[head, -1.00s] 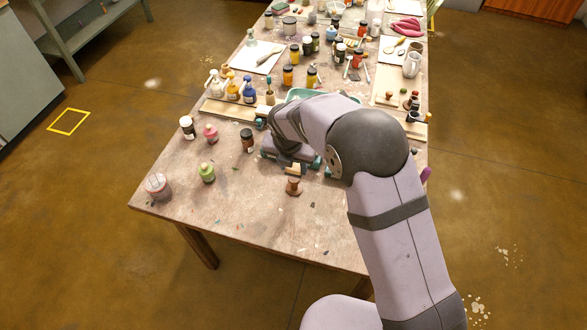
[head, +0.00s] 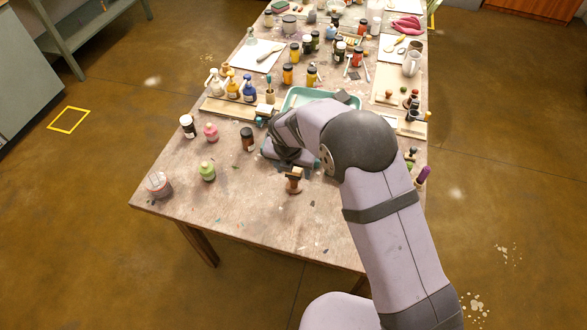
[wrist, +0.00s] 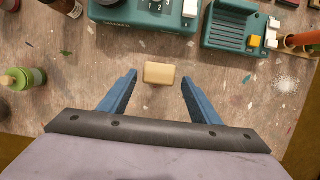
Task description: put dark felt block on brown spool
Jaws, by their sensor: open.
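The felt block (head: 294,173) has a pale tan top and a darker lower part. It appears to rest on top of the brown spool (head: 294,187), which stands upright near the front of the table. In the wrist view the block's tan top (wrist: 161,73) lies between my two blue fingers, with a gap on each side, and hides the spool below. My gripper (wrist: 160,80) is open and does not touch the block. In the head view my gripper (head: 288,154) is just behind the block, its fingertips hard to make out.
A green bottle (head: 207,172) and a dark jar (head: 247,139) stand to the left. Teal devices (wrist: 140,14) (wrist: 235,26) lie beyond the block in the wrist view. The table front (head: 250,215) is mostly clear.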

